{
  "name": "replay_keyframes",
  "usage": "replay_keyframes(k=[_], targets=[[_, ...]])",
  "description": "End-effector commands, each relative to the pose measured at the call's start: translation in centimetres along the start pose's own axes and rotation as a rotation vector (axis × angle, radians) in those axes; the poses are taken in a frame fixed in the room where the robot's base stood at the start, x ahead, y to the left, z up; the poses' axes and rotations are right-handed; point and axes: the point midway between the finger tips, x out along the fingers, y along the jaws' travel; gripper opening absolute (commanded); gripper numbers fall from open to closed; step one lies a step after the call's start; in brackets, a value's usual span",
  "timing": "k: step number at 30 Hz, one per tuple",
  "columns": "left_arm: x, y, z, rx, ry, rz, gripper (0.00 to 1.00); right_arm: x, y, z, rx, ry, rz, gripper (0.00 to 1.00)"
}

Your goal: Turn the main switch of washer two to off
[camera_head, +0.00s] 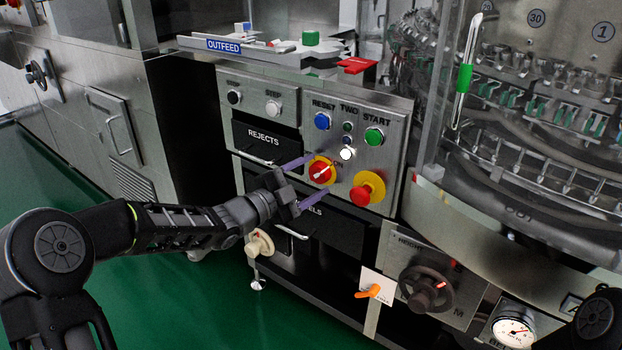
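The main switch (320,171) is a red knob on a round yellow plate, with a white bar that slants from lower left to upper right. It sits on the steel control panel (226,122) marked TWO. My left gripper (325,184) is open and empty, its two purple fingers pointing at the panel. The upper finger ends near the upper left of the switch; the lower one lies below it. I cannot tell whether either finger touches the switch or panel. My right gripper is out of view; a dark part at the lower right edge looks like my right arm.
A red mushroom button (361,195) on yellow stands close to the right of the switch. Blue, white and green buttons (374,136) sit above. The REJECTS drawer (263,141) is to the left. A handwheel (427,289) and orange lever (368,292) lie below right. Green floor is open at left.

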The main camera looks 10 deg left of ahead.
Motion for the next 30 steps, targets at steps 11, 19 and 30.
replay_keyframes(k=[11, 19, 30], targets=[[-0.03, 0.02, 0.01, 0.000, 0.000, 0.000, 0.37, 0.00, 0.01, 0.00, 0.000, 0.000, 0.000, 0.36], [-0.04, 0.05, 0.02, 0.000, 0.000, 0.001, 0.15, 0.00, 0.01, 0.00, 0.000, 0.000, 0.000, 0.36], [-0.04, 0.07, 0.00, -0.016, 0.002, -0.001, 0.06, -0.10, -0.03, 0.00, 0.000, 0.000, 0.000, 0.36]])
